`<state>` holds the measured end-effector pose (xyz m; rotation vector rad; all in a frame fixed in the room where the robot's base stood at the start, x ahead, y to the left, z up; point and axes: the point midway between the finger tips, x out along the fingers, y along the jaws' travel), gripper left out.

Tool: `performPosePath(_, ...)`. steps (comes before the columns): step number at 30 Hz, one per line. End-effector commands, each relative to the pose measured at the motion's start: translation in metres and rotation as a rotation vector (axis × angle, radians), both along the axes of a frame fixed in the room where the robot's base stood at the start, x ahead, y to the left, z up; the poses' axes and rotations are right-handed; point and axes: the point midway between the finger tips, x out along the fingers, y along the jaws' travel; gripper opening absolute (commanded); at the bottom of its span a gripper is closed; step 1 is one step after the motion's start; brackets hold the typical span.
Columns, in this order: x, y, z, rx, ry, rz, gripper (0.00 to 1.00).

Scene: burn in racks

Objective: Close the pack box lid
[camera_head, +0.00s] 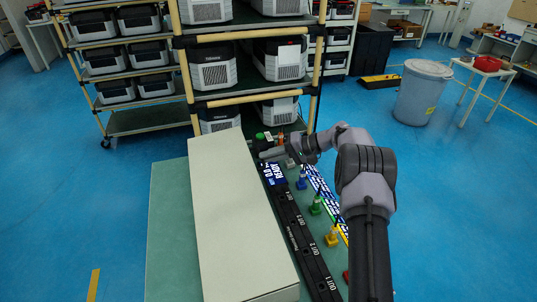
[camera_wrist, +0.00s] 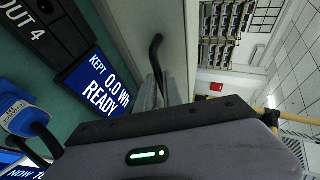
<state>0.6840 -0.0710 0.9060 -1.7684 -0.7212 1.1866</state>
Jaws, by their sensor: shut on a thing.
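The pack box (camera_head: 235,215) is a long cream box on the green table, with a flat pale top that hides its inside. I cannot tell the lid from the body or whether a gap remains between them. My gripper (camera_head: 264,154) is at the far right edge of the box. In the wrist view a black curved handle (camera_wrist: 155,46) stands out by the pale box wall (camera_wrist: 116,20). My gripper also shows there, its grey fingers (camera_wrist: 153,95) shut around the lower part of this handle.
A black strip of outlets (camera_head: 300,240) runs along the box's right side, with a blue display (camera_head: 273,174) reading READY. Coloured plugs (camera_head: 315,205) stand right of it. A rack of grey-white units (camera_head: 215,75) stands behind. A grey bin (camera_head: 422,95) is at the right.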

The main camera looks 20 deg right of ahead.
Motion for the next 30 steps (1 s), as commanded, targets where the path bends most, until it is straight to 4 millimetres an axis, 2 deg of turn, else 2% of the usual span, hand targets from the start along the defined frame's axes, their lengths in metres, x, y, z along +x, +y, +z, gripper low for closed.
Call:
performPosePath(6, 0.0001, 0.0012, -0.0095, 0.001, 0.001, 0.001, 0.0)
performPosePath(19, 0.0003, 0.0013, -0.0096, 0.002, 0.0, 0.001, 0.0)
performPosePath(20, 0.0003, 0.0012, -0.0095, 0.002, -0.001, 0.0, 0.15)
performPosePath(23, 0.0004, 0.0011, -0.0096, 0.002, -0.001, 0.0, 0.33)
performPosePath(30, 0.0004, 0.0006, -0.0093, 0.001, -0.001, -0.001, 0.33)
